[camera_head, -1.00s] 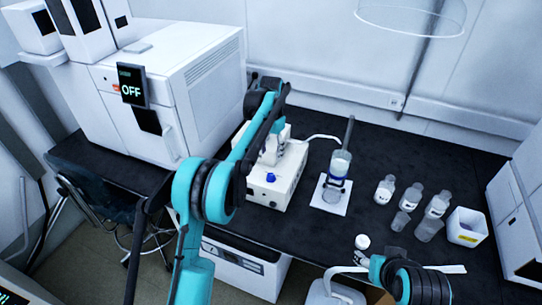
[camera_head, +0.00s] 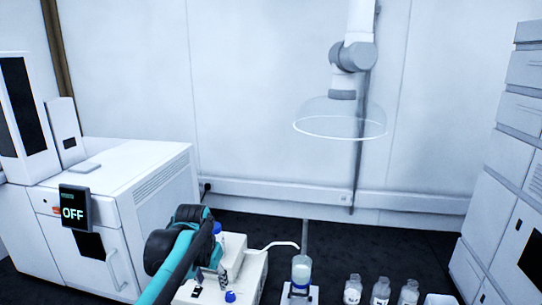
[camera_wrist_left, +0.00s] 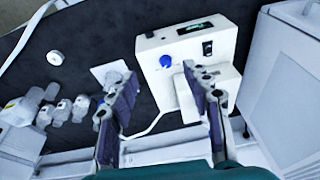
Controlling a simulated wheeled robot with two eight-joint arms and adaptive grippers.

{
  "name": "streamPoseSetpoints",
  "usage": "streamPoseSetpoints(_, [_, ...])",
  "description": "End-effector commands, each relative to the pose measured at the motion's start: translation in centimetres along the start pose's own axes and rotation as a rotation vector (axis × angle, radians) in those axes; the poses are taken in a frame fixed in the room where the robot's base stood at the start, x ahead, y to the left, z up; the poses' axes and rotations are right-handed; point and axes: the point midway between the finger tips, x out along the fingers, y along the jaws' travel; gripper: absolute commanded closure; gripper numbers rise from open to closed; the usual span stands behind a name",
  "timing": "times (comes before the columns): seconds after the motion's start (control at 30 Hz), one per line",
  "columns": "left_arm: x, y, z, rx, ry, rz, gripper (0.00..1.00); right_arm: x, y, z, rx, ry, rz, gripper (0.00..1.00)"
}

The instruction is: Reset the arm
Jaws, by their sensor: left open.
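My left arm (camera_head: 180,250) comes in from the lower left of the head view. My left gripper (camera_wrist_left: 161,98) shows in the left wrist view with its two purple-padded fingers wide apart and nothing between them. It is above the bench, in front of the white pump box (camera_wrist_left: 172,48) with a blue knob. In the head view the arm partly hides that box (camera_head: 250,268), and the fingers show only in small part. My right gripper is not in view.
Several bottles (camera_head: 380,290) stand farther right. A large white instrument (camera_head: 150,190) with an OFF screen (camera_head: 74,213) is at left, a stacked instrument (camera_head: 500,190) at right. A clear extraction hood (camera_head: 340,118) hangs above.

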Motion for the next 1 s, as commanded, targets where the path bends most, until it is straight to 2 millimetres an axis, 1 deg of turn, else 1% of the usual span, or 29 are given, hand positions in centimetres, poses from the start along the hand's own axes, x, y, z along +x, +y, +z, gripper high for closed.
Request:
streamPoseSetpoints(0.03, [-0.7,0.3,2.2,-0.017,0.027,-0.006,0.51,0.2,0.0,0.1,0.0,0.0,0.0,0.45])
streamPoseSetpoints(0.13, [-1.6,0.9,5.9,-0.054,0.083,-0.017,0.51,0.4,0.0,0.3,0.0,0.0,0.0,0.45])
streamPoseSetpoints(0.23, [-1.8,1.5,9.7,-0.091,0.14,-0.027,0.51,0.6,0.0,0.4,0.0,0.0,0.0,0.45])
streamPoseSetpoints(0.33, [-1.4,2.2,13.6,-0.128,0.197,-0.035,0.51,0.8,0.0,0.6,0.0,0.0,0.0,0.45])
streamPoseSetpoints(0.4, [-0.8,2.7,16.2,-0.152,0.235,-0.039,0.51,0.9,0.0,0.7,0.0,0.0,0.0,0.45])
streamPoseSetpoints(0.53, [0.6,3.4,20.1,-0.191,0.296,-0.045,0.51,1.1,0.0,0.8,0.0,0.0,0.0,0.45])
streamPoseSetpoints(0.6, [1.4,3.7,21.5,-0.207,0.321,-0.046,0.51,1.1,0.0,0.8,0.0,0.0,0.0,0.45])
streamPoseSetpoints(0.73, [2.3,4.0,23.1,-0.223,0.348,-0.048,0.51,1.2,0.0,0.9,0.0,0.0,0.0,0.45])
streamPoseSetpoints(0.83, [2.5,4.0,23.4,-0.228,0.356,-0.048,0.51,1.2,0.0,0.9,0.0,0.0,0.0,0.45])
streamPoseSetpoints(1.0, [2.5,4.0,23.4,-0.228,0.357,-0.048,0.51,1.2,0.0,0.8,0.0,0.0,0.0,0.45])
